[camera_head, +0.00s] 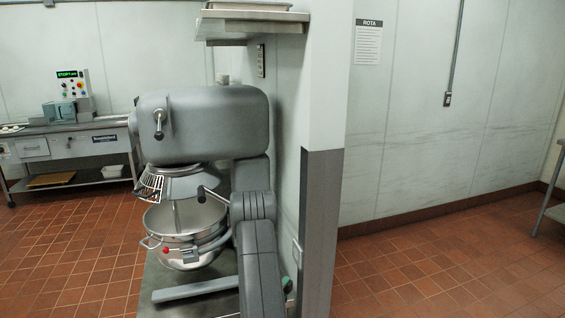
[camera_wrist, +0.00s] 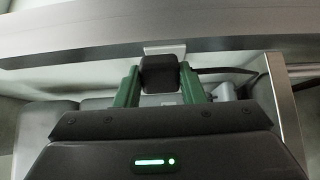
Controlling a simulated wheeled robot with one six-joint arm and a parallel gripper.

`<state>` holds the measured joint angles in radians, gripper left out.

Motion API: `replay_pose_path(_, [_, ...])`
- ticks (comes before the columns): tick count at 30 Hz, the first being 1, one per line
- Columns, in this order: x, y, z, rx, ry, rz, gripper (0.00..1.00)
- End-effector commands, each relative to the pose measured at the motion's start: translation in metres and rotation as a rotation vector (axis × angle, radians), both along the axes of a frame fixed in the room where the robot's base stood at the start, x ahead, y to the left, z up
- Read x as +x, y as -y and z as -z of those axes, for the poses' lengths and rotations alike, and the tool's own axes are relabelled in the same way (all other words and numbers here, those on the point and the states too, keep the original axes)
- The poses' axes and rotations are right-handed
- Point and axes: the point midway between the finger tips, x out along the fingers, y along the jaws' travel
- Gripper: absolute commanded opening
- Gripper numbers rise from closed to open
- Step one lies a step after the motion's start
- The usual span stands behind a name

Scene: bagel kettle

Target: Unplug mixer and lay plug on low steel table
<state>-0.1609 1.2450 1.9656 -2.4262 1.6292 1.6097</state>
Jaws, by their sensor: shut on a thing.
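The mixer (camera_head: 205,120) is a big grey machine with a steel bowl (camera_head: 183,232), left of the wall's end post in the head view. In the wrist view my gripper (camera_wrist: 159,78) has its green fingers shut on the black plug (camera_wrist: 160,70). The plug is at a pale outlet plate (camera_wrist: 165,49); I cannot tell whether it is fully seated. A dark cable (camera_wrist: 228,70) runs to the right behind the fingers. In the head view a small green part shows low by the post; the plug is hidden there. A low steel surface (camera_head: 160,272) shows below the bowl.
The wall post (camera_head: 322,200) stands close to the right of the mixer. A shelf (camera_head: 252,24) juts out above. A bench with a control box (camera_head: 70,110) stands at the far left. A table edge (camera_head: 553,190) shows at the far right. Tiled floor is clear right of the post.

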Motion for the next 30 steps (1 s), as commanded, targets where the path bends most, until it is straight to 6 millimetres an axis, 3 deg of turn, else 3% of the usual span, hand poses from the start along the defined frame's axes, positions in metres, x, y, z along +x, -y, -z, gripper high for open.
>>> replay_pose_path(14, [-0.002,-0.002,0.0,0.01,-0.004,-0.054,0.0])
replay_pose_path(30, [0.025,-0.018,0.007,0.047,-0.065,-0.054,0.0])
